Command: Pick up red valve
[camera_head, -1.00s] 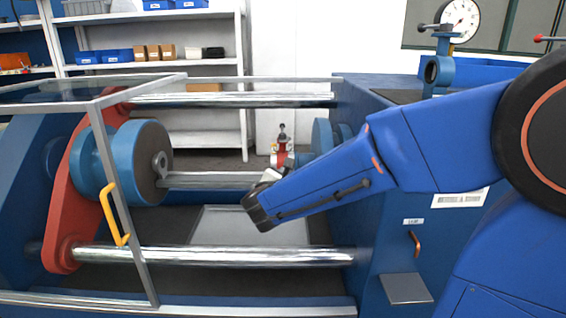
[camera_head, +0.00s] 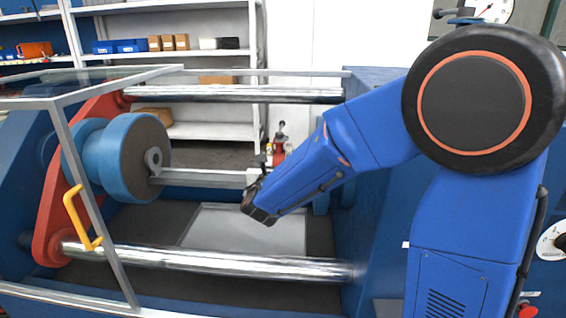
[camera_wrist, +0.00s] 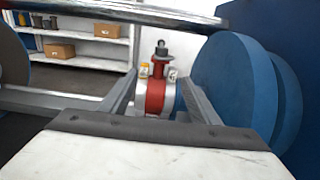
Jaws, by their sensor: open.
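The red valve (camera_wrist: 156,95) has a red body with pale silver faces and a dark-topped red stem standing up. In the wrist view it shows between the two grey fingers of my gripper (camera_wrist: 158,84). The fingers are open, with one to each side of it, and I cannot tell whether they reach around it. In the head view the red valve (camera_head: 279,151) shows just beyond the end of my arm, its lower part hidden. My gripper is partly hidden there behind my blue wrist.
A blue round flange (camera_wrist: 232,82) stands close right of the valve. The large blue machine has a round clamp disc (camera_head: 145,160), a lower steel bar (camera_head: 200,258) and an upper bar (camera_head: 235,95). A glass guard with a yellow handle (camera_head: 80,220) is at left. Shelves (camera_head: 205,130) stand behind.

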